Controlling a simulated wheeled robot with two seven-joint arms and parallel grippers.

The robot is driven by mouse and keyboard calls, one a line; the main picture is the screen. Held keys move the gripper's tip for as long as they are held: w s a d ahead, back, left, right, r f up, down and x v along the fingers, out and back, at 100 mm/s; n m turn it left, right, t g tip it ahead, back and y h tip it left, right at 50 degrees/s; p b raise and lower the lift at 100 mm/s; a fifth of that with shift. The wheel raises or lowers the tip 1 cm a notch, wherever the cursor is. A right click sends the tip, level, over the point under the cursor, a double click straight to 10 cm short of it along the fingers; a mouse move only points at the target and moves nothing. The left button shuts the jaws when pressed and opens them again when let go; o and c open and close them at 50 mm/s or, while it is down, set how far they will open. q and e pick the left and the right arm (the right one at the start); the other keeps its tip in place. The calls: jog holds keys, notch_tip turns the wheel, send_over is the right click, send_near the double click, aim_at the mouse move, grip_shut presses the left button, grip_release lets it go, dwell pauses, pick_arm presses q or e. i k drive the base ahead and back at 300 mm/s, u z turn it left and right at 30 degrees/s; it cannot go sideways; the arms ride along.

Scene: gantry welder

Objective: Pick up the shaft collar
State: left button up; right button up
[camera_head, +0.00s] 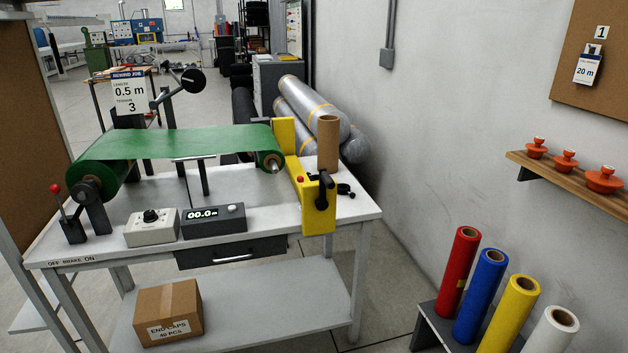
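A small black ring-like part (345,190), which looks like the shaft collar, lies on the white workbench top (362,208) near its right end. It is just right of the yellow bracket with the black crank handle (322,191). It is small in the view, so its details are hard to tell. A brown cardboard core (328,142) stands upright behind the crank, left of the collar. Neither of my grippers shows in the view.
A green web (180,142) runs across the rewinder above the bench. A control box (152,228) and a counter (214,222) stand at the bench front. Coloured rolls (481,296) stand at lower right. A shelf (560,175) holds orange knobs.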

aim_at(315, 178)
jog(key=z, duration=0.55)
jog(key=k, duration=0.65)
jog(key=z, duration=0.8)
jog(key=i, duration=1.45)
jog(key=u, duration=1.05)
jog(key=i, duration=1.15)
jog(key=u, duration=1.2)
